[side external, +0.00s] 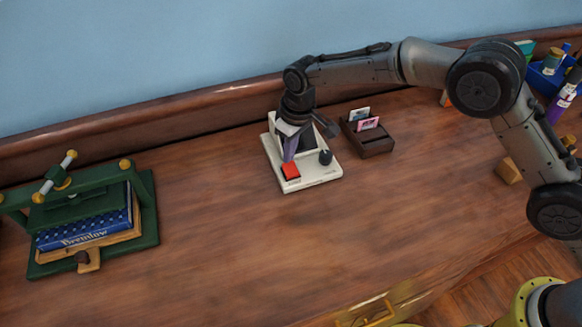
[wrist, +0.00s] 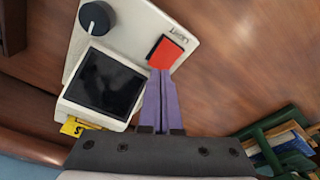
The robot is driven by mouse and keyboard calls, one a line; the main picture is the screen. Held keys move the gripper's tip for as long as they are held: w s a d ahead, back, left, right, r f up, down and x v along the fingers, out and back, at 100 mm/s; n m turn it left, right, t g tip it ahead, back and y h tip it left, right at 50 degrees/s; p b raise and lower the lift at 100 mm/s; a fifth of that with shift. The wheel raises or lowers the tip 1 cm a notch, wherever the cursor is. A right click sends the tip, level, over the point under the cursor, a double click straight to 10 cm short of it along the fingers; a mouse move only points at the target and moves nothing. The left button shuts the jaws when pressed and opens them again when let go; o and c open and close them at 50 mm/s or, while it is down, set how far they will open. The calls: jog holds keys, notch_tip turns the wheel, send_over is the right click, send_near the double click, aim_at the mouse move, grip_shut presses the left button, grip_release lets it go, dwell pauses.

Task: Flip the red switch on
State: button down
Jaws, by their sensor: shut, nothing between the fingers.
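The red switch (side external: 290,171) sits on the front left part of a cream-white device (side external: 318,181) on the wooden desk. In the wrist view the red switch (wrist: 167,53) is near the device's edge, beside printed lettering. My gripper (side external: 289,158) is above the device, pointing down. Its purple fingers (wrist: 160,72) are shut together and empty. The fingertips are right at the near edge of the red switch; I cannot tell if they touch it. The device also has a black knob (wrist: 97,17) and a dark screen (wrist: 104,82).
A dark wooden card holder (side external: 372,142) stands just right of the device. A green book press (side external: 150,215) with a blue book (side external: 85,232) is at the left. A blue bin (side external: 546,78) with bottles is at the far right. The desk in front is clear.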

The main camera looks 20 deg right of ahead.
aim_at(290, 166)
jog(key=shift+f, duration=1)
dwell(0.4)
jog(key=shift+r, duration=3.55)
